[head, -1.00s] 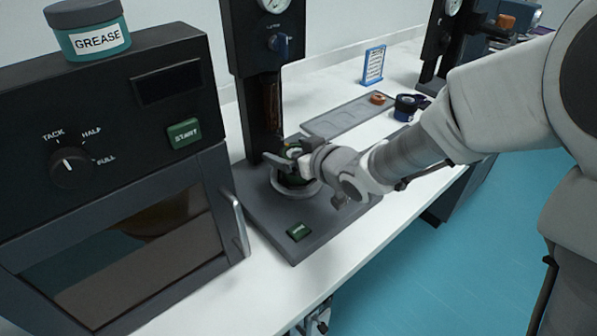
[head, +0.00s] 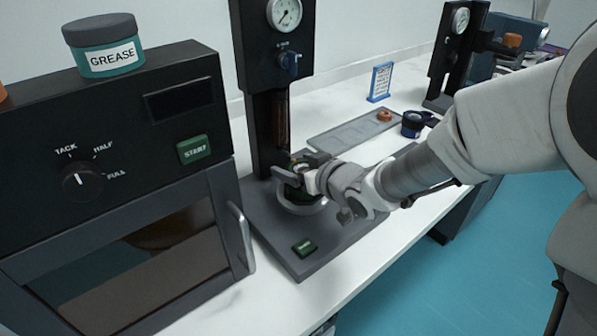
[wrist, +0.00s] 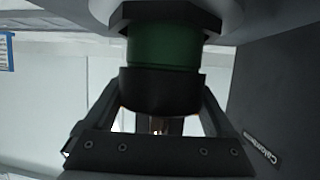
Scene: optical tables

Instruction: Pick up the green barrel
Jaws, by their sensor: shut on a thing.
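The green barrel (wrist: 163,48) shows in the wrist view with a dark ring (wrist: 160,92) at its lower end in the picture and a dark rim at the other. My gripper (wrist: 160,110) is shut on it, one finger on each side of the dark ring. In the head view my gripper (head: 296,180) is at the press (head: 263,90), just above the pale ring on its dark base (head: 300,262). The barrel is mostly hidden there by my gripper; only a dark green part shows. I cannot tell whether it touches the base.
An oven-like box (head: 120,190) with a dial, a green START button and a handle stands close on the left, a grease jar (head: 105,48) on top. A grey tray (head: 350,135) with an orange ring (head: 385,115) and a dark blue part (head: 412,124) lie to the right. A second press stands behind.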

